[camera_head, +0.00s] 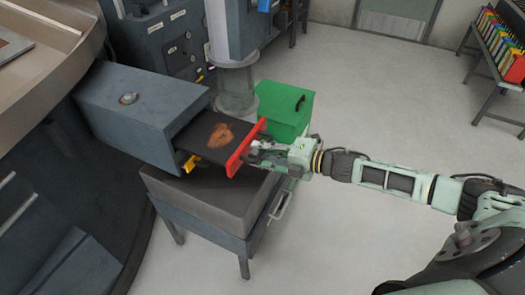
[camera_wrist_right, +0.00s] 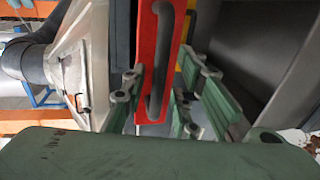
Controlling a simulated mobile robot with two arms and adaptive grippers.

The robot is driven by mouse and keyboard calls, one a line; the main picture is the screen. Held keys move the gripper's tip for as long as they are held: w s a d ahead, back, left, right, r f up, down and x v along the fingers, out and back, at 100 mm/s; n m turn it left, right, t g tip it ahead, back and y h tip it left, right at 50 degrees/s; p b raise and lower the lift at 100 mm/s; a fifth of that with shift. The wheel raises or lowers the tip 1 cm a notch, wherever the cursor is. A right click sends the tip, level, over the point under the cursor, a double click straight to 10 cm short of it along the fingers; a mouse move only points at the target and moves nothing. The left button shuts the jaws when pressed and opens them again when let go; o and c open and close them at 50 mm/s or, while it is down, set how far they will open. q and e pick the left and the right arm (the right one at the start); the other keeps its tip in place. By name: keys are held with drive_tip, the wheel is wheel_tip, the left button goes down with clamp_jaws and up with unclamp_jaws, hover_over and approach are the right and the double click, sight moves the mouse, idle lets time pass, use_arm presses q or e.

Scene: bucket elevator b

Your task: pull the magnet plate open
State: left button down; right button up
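The magnet plate (camera_head: 207,138) is a flat dark plate with a rusty brown patch. It sticks out of the blue-grey housing (camera_head: 140,108), with its inner end hidden inside. Its red front (camera_head: 247,147) stands upright at the outer end. My left gripper is not in view.
A dark grey box on a stand (camera_head: 190,197) is below the plate. A green bin (camera_head: 285,108) and a clear cylinder (camera_head: 236,90) stand behind. A rack of coloured items (camera_head: 503,45) is at the far right. The floor in the right middle is clear.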

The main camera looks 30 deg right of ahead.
drive_tip(key=v, duration=1.2)
idle(0.5)
idle(0.5)
drive_tip(key=s+d+f+m+h, duration=0.2)
drive_tip(key=d+f+m+h, duration=0.3)
drive_tip(key=f, duration=0.6)
drive_tip(key=s+d+f+m+h, duration=0.25)
drive_tip(key=d+f+m, duration=0.4)
drive_tip(key=f, duration=0.55)
drive_tip(key=s+f+m+g+h, duration=0.2)
drive_tip(key=s+f+m+h, duration=0.15)
drive_tip(key=s+f, duration=0.55)
drive_tip(key=s+a+f+m+g, duration=0.2)
drive_tip(key=s+a+f, duration=0.1)
drive_tip(key=s+f, duration=0.3)
drive_tip(key=s+a+f+m+g, duration=0.25)
drive_tip(key=s+f, duration=0.25)
drive_tip(key=f, duration=0.4)
drive_tip(key=s+a+f+m+g, duration=0.2)
drive_tip(key=s+a+f, duration=0.1)
drive_tip(key=s+a, duration=0.5)
drive_tip(key=s+a+f+m+g+y, duration=0.1)
drive_tip(key=s+a+f, duration=0.3)
drive_tip(key=s+a, duration=0.4)
drive_tip(key=shift+s+a+f+m+g+p, duration=0.25)
drive_tip(key=shift+s+a+m+g+p, duration=0.15)
drive_tip(key=shift+g, duration=0.45)
